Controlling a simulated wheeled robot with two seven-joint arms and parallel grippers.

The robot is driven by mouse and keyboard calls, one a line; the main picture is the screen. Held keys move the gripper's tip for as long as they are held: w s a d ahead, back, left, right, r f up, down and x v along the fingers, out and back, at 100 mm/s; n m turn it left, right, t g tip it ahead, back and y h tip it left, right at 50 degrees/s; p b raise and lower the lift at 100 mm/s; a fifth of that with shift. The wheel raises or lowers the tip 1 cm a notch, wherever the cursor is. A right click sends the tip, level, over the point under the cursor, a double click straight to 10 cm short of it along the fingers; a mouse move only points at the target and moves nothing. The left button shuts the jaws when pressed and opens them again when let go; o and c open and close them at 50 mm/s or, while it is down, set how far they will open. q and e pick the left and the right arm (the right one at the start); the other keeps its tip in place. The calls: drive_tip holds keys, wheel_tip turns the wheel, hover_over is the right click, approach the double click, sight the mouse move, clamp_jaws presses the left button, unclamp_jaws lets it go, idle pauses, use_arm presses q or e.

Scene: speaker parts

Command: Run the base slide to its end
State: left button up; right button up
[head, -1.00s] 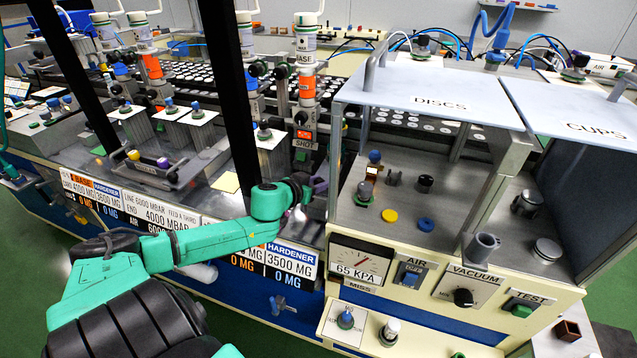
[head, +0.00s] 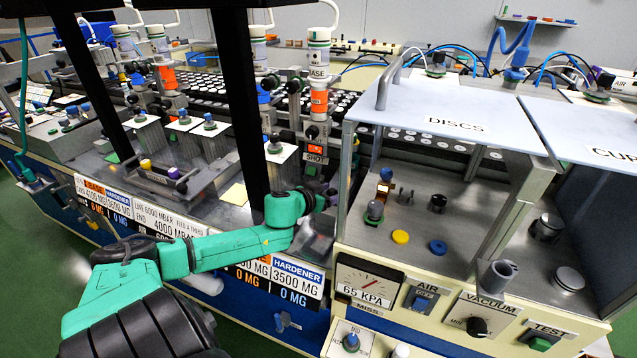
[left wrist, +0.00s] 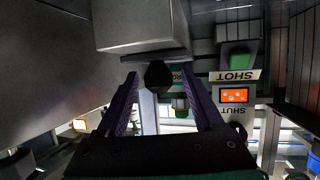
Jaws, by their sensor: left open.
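The base unit's white bottle marked BASE (head: 318,62) stands upright above an orange-banded section, with dark knobs below it. My left gripper (head: 328,198) is low in front of this unit, below the SHOT button plate (head: 315,158). In the left wrist view my left gripper (left wrist: 158,84) is open, its two purple fingers apart. A dark faceted knob (left wrist: 158,74) shows between the fingertips; I cannot tell whether they touch it. A SHUT label and a small orange panel (left wrist: 234,95) are to the right of it. The slide's travel and end are not clear. My right gripper is not in view.
The front panel below carries a 65 KPA gauge (head: 368,283) and switches.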

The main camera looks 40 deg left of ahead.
use_arm(q)
drive_tip(key=p+v, duration=0.4)
drive_tip(key=v, duration=1)
